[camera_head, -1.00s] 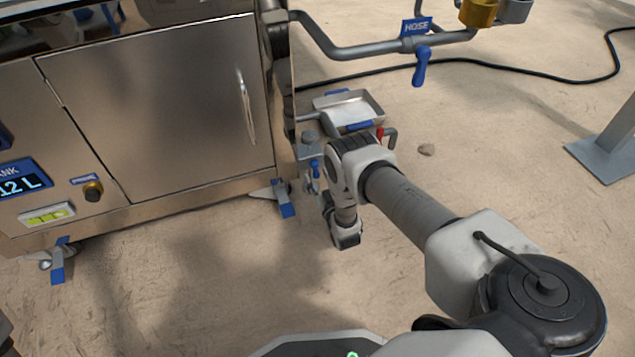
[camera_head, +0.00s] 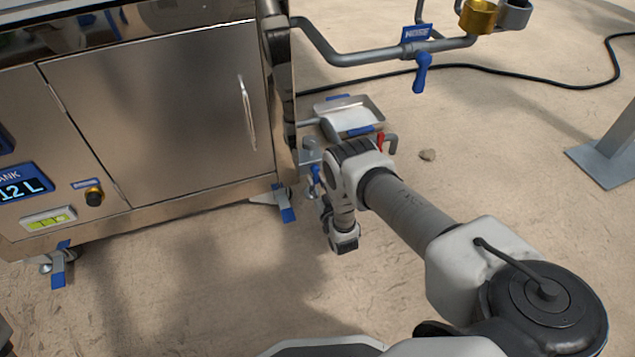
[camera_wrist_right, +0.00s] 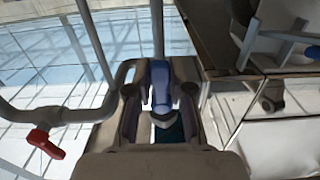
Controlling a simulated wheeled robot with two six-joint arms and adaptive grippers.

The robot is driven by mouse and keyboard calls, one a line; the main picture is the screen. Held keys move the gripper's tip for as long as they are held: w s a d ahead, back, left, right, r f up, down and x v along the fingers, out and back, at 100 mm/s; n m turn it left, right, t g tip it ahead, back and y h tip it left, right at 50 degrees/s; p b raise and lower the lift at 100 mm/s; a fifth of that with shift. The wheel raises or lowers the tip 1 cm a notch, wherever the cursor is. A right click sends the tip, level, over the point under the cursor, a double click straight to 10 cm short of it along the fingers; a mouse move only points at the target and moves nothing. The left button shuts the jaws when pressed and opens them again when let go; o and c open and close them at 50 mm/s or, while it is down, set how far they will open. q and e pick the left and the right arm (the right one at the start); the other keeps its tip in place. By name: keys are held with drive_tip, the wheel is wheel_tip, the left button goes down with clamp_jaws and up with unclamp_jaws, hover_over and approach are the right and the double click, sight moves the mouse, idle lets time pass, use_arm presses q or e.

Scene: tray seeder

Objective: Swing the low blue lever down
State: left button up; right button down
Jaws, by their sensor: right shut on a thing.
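The low blue lever (camera_head: 316,175) is at the lower right corner of the steel machine, just left of my right wrist in the head view. In the right wrist view the blue lever (camera_wrist_right: 160,82) stands between the two fingers of my right gripper (camera_wrist_right: 160,108), which is shut on it. In the head view my right arm and wrist hide most of that gripper and the lower part of the lever. My left gripper is in neither view.
A drip tray (camera_head: 352,118) and a red lever (camera_head: 380,143) are close behind my right wrist. A higher blue lever (camera_head: 422,73) hangs from the hose pipe (camera_head: 355,50). A blue-tabbed caster (camera_head: 286,207) is to the left. The floor in front is clear.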

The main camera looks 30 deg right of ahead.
drive_tip(key=c, duration=1)
unclamp_jaws()
drive_tip(key=v, duration=1.2)
drive_tip(key=shift+f, duration=0.1)
